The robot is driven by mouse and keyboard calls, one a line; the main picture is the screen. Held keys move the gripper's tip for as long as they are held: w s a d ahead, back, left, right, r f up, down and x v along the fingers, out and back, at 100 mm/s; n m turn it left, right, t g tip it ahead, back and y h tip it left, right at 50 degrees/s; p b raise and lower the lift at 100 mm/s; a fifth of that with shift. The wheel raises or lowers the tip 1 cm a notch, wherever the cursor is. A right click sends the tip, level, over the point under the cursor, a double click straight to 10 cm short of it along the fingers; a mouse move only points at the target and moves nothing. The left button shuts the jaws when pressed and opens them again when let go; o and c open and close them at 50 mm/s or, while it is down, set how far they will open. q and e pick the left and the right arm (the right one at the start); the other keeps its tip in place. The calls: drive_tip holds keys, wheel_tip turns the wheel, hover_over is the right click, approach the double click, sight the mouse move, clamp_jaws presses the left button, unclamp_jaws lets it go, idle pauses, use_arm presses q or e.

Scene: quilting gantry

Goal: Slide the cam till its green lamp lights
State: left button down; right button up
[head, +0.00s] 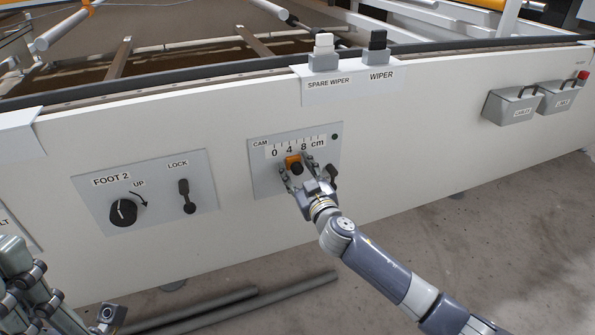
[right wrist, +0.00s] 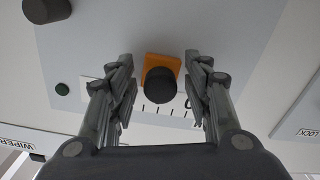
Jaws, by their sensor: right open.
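The cam slider is an orange block with a black knob (right wrist: 160,84) on the grey CAM panel (head: 264,180). In the head view the orange block (head: 292,161) sits below the scale, near the 4 mark. The lamp (head: 335,137) at the panel's upper right looks dark green and unlit; it also shows dark in the right wrist view (right wrist: 62,89). My right gripper (head: 298,173) is open, with one finger on each side of the orange block and gaps visible. My left gripper (head: 107,318) is partly in view at the lower left; its jaws are unclear.
A black knob (head: 332,173) stands right of the slider. The FOOT 2 dial (head: 123,212) and LOCK lever (head: 187,196) are left. SPARE WIPER (head: 323,52) and WIPER (head: 377,47) switches stand above. Grey bins (head: 512,106) hang far right. Dark bars (head: 230,302) lie on the floor.

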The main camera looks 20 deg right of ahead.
clamp_jaws()
drive_tip(key=shift+d, duration=0.6)
unclamp_jaws()
drive_tip(key=shift+s, duration=0.1)
drive_tip(key=s, duration=1.1)
drive_tip(key=shift+s+d, duration=0.2)
drive_tip(key=shift+s, duration=0.15)
